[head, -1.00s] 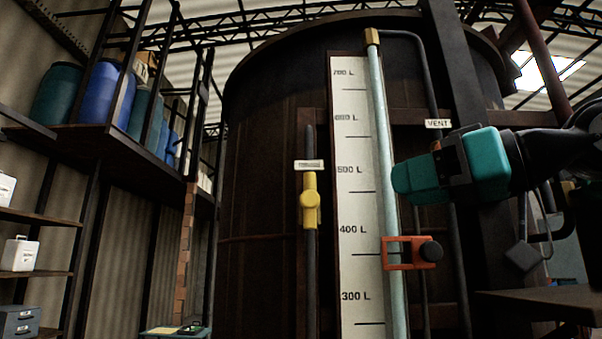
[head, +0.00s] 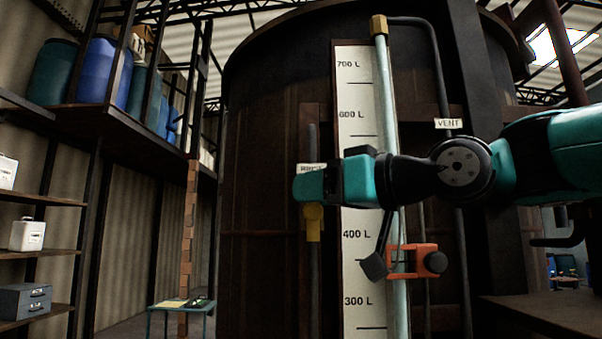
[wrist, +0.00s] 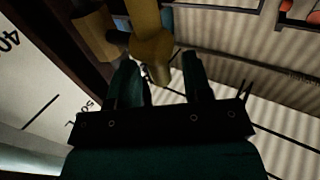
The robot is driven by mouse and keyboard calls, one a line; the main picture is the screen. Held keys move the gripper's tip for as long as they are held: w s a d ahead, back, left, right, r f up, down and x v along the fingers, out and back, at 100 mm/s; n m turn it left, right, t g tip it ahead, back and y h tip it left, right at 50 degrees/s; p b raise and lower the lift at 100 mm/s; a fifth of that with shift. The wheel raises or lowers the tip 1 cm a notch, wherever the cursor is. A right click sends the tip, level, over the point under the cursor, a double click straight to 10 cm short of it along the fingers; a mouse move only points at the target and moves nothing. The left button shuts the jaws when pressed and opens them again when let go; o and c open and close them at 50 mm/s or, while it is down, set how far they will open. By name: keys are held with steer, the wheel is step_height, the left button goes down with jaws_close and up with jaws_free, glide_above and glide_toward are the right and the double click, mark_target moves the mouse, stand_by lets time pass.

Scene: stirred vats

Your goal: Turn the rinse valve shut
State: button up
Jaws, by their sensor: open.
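The yellow rinse valve (head: 313,222) sits on a dark vertical pipe left of the level scale on the big vat. Its lower part hangs in line with the pipe; its upper part and most of its label (head: 303,169) are hidden behind my gripper (head: 298,187). In the wrist view the yellow valve (wrist: 150,46) is just ahead of my gripper (wrist: 160,68). The fingers are apart, with a yellow end of the valve showing between their tips. I cannot tell whether either finger touches it.
The level scale (head: 356,205) and pale sight tube (head: 386,110) run up the vat behind my arm. An orange clamp (head: 407,262) with a black knob is on the tube, below my wrist. A vent label (head: 448,124) is at right. Shelves with drums (head: 103,72) stand left.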

steer(key=shift+p+x, duration=0.45)
steer(key=shift+x, duration=1)
jaws_close()
